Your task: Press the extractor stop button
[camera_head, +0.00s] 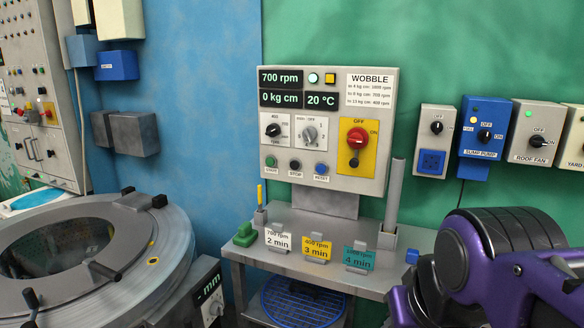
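The grey control panel (380,85) stands on the back wall in the middle of the view. Its stop button (295,165) is a small black knob in the lower row, labelled STOP. The green start button (271,162) is to its left and the blue reset button (321,169) is to its right. The panel displays read 700 rpm, 0 kg cm and 20 °C. My purple and black arm fills the lower right corner, apart from the panel. No gripper fingers show, so whether it is open or shut is hidden.
A steel shelf (275,260) below the panel holds several speed cards, a green block (245,235) and a grey upright tube (393,200). A round drum machine (165,245) stands at left. A red rotary switch (357,137) is right of the buttons. Space before the buttons looks clear.

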